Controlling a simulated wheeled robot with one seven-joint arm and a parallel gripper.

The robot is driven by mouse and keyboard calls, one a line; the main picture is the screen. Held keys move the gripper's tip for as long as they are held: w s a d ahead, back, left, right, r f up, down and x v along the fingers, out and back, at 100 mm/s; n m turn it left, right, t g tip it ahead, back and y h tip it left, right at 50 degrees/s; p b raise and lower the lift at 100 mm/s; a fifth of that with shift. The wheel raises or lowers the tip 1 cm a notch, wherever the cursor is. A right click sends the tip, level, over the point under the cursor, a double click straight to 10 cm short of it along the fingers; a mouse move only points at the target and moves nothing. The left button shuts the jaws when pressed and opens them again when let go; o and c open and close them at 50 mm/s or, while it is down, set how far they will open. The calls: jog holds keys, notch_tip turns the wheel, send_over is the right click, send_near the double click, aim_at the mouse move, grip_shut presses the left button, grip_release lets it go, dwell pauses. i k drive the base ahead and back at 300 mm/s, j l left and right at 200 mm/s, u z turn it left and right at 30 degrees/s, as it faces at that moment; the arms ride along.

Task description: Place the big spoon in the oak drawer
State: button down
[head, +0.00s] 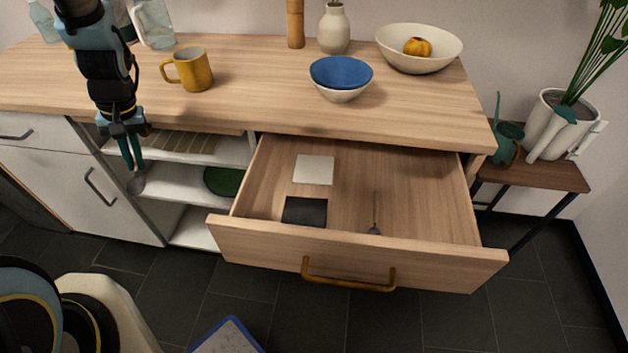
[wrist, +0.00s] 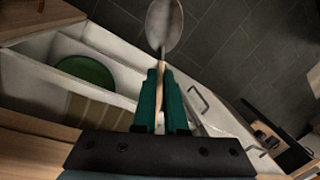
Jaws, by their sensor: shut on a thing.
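My gripper (head: 132,158) is at the left in the head view, in front of the open shelves and left of the drawer. In the wrist view its green fingers (wrist: 162,105) are shut on the handle of the big spoon (wrist: 164,27), whose metal bowl points away from the fingers. In the head view the spoon's bowl (head: 136,184) hangs just below the fingertips. The oak drawer (head: 350,252) is pulled out, right of my gripper. Inside it lie a pale square (head: 314,169), a dark square (head: 304,211) and a small thin utensil (head: 375,215).
The oak counter (head: 250,95) holds a yellow mug (head: 190,70), blue and white bowls (head: 341,76), a vase (head: 334,29) and a fruit bowl (head: 419,48). A green plate (head: 222,181) sits on the shelf. The drawer's right half is mostly bare.

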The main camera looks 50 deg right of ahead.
aim_at(413, 218)
jog(key=k+l+z, duration=0.25)
jog(key=k+l, duration=0.15)
jog(key=j+z, duration=0.1)
jog(key=z, duration=0.25)
jog(key=j+z, duration=0.15)
jog(key=z, duration=0.25)
